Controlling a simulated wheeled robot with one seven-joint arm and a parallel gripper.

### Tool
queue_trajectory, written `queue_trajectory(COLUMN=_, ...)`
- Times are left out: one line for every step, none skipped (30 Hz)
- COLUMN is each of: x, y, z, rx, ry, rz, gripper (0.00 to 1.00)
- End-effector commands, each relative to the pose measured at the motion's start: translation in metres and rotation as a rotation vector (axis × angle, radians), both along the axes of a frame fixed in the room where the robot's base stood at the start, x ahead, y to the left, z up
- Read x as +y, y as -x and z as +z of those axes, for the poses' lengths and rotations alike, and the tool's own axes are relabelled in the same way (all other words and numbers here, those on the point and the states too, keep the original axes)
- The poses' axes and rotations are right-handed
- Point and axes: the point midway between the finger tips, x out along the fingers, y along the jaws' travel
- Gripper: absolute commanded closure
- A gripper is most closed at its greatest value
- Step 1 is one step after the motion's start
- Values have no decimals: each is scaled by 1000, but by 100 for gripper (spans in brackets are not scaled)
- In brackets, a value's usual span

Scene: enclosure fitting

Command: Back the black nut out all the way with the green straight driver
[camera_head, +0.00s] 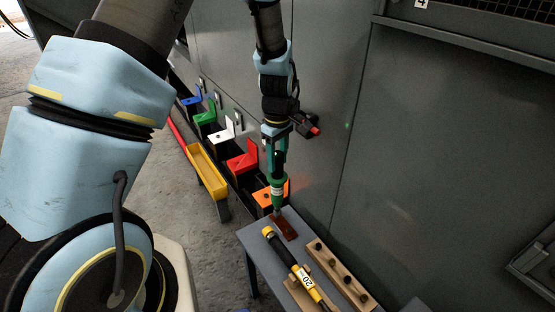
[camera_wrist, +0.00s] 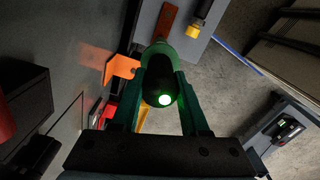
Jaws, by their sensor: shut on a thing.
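My gripper (camera_head: 278,160) is shut on the green straight driver (camera_head: 277,187) and holds it upright, tip down. The driver's tip is over the far end of a small table, at or just above a reddish-brown piece (camera_head: 286,227); I cannot tell whether they touch. In the wrist view, my gripper's teal fingers (camera_wrist: 164,85) clasp the driver (camera_wrist: 181,47), whose dark rear end shows a lit green light. The reddish-brown piece (camera_wrist: 168,20) lies beyond it. I cannot make out the black nut in either view.
A yellow-and-black tool (camera_head: 279,246) lies on the grey table (camera_head: 256,237), beside a wooden block with holes (camera_head: 341,277). Coloured brackets, including red (camera_head: 243,161) and orange (camera_head: 264,196), line the grey wall (camera_head: 350,140). A yellow tray (camera_head: 206,172) stands left.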

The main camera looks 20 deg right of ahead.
Motion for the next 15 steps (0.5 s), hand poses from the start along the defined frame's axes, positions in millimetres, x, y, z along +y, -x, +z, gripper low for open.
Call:
queue_trajectory(x=-1, y=-1, z=3, rx=-2, ry=2, rz=0, gripper=100)
queue_trajectory(x=-1, y=-1, z=3, rx=-2, ry=2, rz=0, gripper=100)
queue_trajectory(x=-1, y=-1, z=3, rx=-2, ry=2, rz=0, gripper=100)
queue_trajectory(x=-1, y=-1, z=4, rx=-3, ry=3, rz=0, gripper=100)
queue_trajectory(x=-1, y=-1, z=4, rx=-3, ry=3, rz=0, gripper=100)
queue_trajectory(x=-1, y=-1, z=4, rx=-4, ry=3, rz=0, gripper=100)
queue_trajectory(x=-1, y=-1, z=5, rx=-4, ry=3, rz=0, gripper=100)
queue_trajectory(x=-1, y=-1, z=6, rx=-4, ry=4, rz=0, gripper=100)
queue_trajectory(x=-1, y=-1, z=8, rx=-4, ry=4, rz=0, gripper=100)
queue_trajectory(x=-1, y=-2, z=9, rx=-4, ry=4, rz=0, gripper=100)
queue_trajectory(x=-1, y=-2, z=10, rx=-4, ry=4, rz=0, gripper=100)
queue_trajectory(x=-1, y=-2, z=13, rx=-4, ry=4, rz=0, gripper=100)
queue_trajectory(x=-1, y=-2, z=14, rx=-4, ry=5, rz=0, gripper=100)
queue_trajectory(x=-1, y=-2, z=16, rx=-4, ry=5, rz=0, gripper=100)
queue_trajectory(x=-1, y=-2, z=18, rx=-4, ry=5, rz=0, gripper=100)
